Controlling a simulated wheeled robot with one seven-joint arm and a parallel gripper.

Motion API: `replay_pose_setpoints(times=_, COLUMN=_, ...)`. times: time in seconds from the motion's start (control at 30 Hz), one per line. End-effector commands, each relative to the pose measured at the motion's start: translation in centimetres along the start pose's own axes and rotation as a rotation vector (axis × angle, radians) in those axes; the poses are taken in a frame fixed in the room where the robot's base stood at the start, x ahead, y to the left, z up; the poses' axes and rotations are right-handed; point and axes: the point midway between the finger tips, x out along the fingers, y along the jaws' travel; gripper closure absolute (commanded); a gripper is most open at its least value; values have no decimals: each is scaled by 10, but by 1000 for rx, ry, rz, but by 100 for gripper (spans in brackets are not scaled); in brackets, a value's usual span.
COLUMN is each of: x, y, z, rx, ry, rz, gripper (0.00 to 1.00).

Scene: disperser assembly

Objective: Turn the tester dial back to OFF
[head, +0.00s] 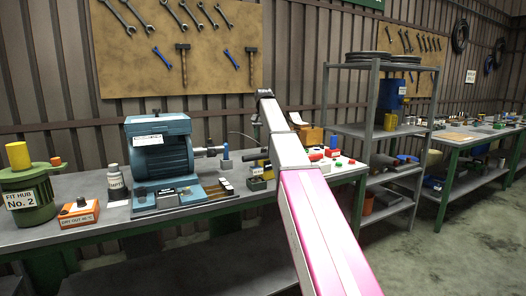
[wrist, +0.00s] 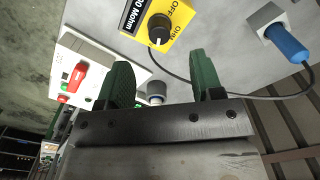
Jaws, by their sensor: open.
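The yellow tester (wrist: 185,18) shows at the top of the wrist view, with part of a black "Mohm" label and the words OFF and OHM. Its round black dial (wrist: 159,28) carries a white mark; I cannot tell surely which word the mark points to. My gripper (wrist: 160,72) is open, with two green fingers apart and nothing between them. In the wrist picture the dial lies just beyond the gap between the fingertips, and neither finger appears to touch it. In the head view my arm hides the gripper, and the dial cannot be made out.
A blue plug (wrist: 286,42) sits in a grey block, with a black cable running past the tester. A white box with red and green parts (wrist: 76,80) lies left of the fingers. On the bench, a blue motor (head: 158,148) stands left of my arm; a grey shelf (head: 378,130) stands right.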

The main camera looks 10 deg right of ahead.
Motion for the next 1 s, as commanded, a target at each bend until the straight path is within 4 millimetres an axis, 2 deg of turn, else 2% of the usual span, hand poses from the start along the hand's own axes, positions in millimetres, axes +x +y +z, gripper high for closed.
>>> replay_pose_setpoints(times=0.03, x=11, y=1, z=2, rx=0, ry=-2, rz=1, gripper=40)
replay_pose_setpoints(times=0.2, x=41, y=1, z=1, rx=0, ry=-2, rz=1, gripper=40)
replay_pose_setpoints(times=0.4, x=66, y=1, z=0, rx=0, ry=-1, rz=0, gripper=40)
replay_pose_setpoints(times=0.6, x=74, y=0, z=0, rx=0, ry=0, rz=0, gripper=40)
replay_pose_setpoints(times=0.83, x=74, y=0, z=0, rx=0, ry=1, rz=0, gripper=40)
replay_pose_setpoints(times=0.87, x=74, y=0, z=0, rx=0, ry=1, rz=0, gripper=43)
replay_pose_setpoints(times=1.0, x=74, y=0, z=0, rx=0, ry=1, rz=0, gripper=89)
